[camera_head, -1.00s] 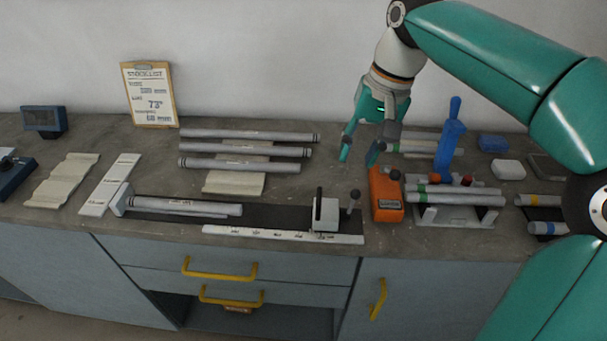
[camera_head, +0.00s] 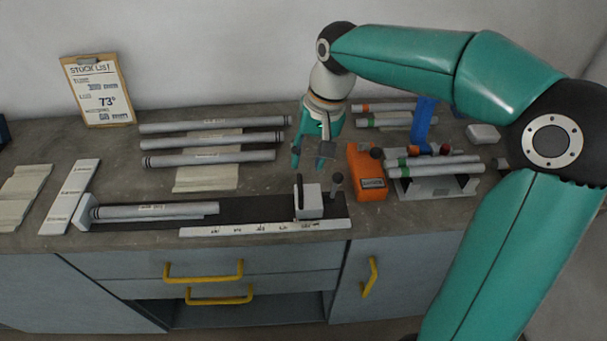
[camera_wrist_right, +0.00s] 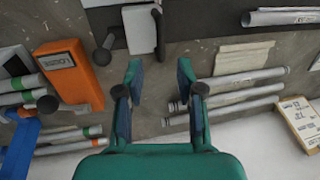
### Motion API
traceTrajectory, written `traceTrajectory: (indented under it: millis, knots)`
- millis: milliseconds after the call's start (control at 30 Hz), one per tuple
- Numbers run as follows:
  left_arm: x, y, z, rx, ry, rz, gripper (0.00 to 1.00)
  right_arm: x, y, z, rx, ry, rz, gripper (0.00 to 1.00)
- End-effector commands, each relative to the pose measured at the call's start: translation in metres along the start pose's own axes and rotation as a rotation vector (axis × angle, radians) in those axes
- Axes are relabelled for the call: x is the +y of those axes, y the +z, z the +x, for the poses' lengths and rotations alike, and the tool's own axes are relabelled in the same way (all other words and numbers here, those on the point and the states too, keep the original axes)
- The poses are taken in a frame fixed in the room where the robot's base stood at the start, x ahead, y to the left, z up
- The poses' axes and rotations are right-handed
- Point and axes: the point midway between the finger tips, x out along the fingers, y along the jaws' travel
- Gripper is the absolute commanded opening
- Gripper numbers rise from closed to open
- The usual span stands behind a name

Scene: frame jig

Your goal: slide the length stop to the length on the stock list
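The length stop (camera_head: 309,203) is a pale block with a dark upright handle, on the dark track (camera_head: 254,209) near its right end. A round-topped knob (camera_head: 337,184) stands just right of it. The stop also shows at the top of the right wrist view (camera_wrist_right: 140,30). A tube (camera_head: 160,210) lies on the track against the left end plate. The stock list (camera_head: 97,90) on a clipboard at the back reads about 73, with other lines too small to read. My right gripper (camera_head: 313,160) is open and empty, above the counter behind the stop. My left gripper is not in view.
A white scale strip (camera_head: 265,228) runs along the track's front. Several grey tubes (camera_head: 215,140) lie behind it. An orange box (camera_head: 367,172), a blue upright tool (camera_head: 422,120) and a rack of tubes (camera_head: 432,185) stand to the right. Drawers with yellow handles (camera_head: 203,272) are below.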

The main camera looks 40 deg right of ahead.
Motion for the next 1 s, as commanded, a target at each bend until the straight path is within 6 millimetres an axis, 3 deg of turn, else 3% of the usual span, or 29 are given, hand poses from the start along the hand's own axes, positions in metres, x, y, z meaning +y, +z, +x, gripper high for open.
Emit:
traceTrajectory:
  millis: [100, 300, 733, 967, 1000]
  knots:
    - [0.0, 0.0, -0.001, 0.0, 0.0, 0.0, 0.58, 0.0, 0.001, 0.025, -0.004, 0.002, 0.0, 0.37]
    - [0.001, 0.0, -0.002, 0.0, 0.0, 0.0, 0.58, -0.001, 0.0, 0.051, -0.002, 0.0, 0.0, 0.37]
    - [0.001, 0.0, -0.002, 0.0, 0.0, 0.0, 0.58, -0.001, 0.0, 0.06, -0.001, 0.0, -0.001, 0.37]
    - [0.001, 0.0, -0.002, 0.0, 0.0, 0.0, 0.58, -0.001, 0.0, 0.06, 0.0, 0.0, -0.001, 0.01]
    - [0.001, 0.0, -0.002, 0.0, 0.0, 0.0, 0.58, -0.001, 0.0, 0.06, 0.0, 0.0, -0.001, 0.0]
